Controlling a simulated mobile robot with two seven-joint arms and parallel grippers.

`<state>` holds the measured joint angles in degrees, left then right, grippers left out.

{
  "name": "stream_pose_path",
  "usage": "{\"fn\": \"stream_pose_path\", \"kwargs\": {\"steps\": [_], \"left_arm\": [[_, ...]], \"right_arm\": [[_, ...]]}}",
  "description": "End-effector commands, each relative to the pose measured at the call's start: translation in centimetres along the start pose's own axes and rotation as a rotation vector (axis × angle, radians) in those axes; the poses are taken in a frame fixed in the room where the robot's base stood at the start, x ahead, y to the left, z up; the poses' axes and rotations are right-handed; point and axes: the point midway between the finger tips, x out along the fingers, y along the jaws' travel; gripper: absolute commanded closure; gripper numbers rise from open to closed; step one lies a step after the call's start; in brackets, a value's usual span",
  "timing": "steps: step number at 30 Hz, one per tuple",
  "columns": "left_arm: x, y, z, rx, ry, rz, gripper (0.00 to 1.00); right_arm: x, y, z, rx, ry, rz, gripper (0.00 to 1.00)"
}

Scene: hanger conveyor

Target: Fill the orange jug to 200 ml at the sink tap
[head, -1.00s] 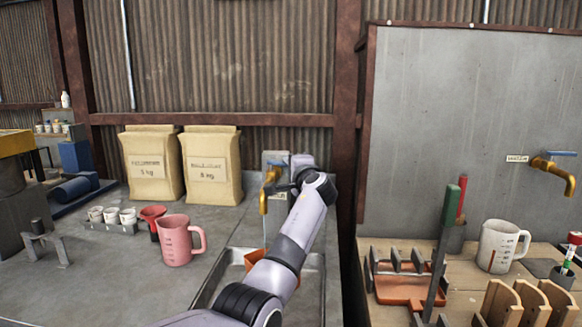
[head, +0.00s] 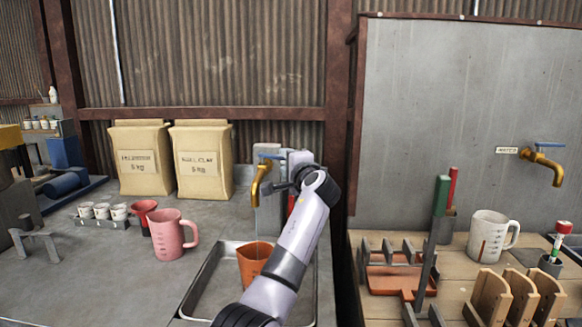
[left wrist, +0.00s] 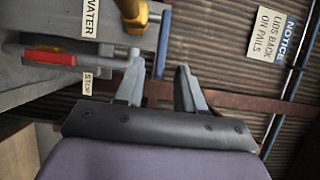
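The orange jug (head: 254,262) stands upright in the sink tray (head: 196,290), partly hidden by my left arm. The brass tap (head: 262,180) is above it, and a thin pale stream of water (head: 257,222) falls from its spout towards the jug. The water level and the jug's marks cannot be read. My left gripper (head: 282,186) is beside the tap, at its right. In the left wrist view its two fingers (left wrist: 160,88) are apart with nothing between them. The tap (left wrist: 132,12) and its blue handle (left wrist: 163,42) show just beyond them. My right gripper is not in view.
A pink jug (head: 170,236) and a red cup (head: 144,214) stand left of the sink. Two paper sacks (head: 141,160) are behind. A red-handled lever (left wrist: 50,57) lies near the STOP label. A second tap (head: 545,165) and a white jug (head: 492,235) are at right.

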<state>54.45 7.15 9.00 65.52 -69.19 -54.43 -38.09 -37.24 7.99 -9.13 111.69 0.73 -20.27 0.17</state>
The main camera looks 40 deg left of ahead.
Motion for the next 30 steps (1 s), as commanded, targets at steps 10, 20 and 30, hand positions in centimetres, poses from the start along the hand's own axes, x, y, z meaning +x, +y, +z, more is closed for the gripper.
{"fn": "stream_pose_path", "kwargs": {"steps": [10,20,30], "left_arm": [[-2.7,0.0,-0.1,0.0,0.002,-0.001,0.62],[-2.7,0.0,-0.1,0.001,0.001,-0.001,0.62],[-2.7,-0.1,0.0,0.0,0.001,-0.001,0.62]], "right_arm": [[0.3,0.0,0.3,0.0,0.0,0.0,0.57],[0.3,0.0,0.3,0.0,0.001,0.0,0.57],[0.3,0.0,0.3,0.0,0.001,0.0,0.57]]}}
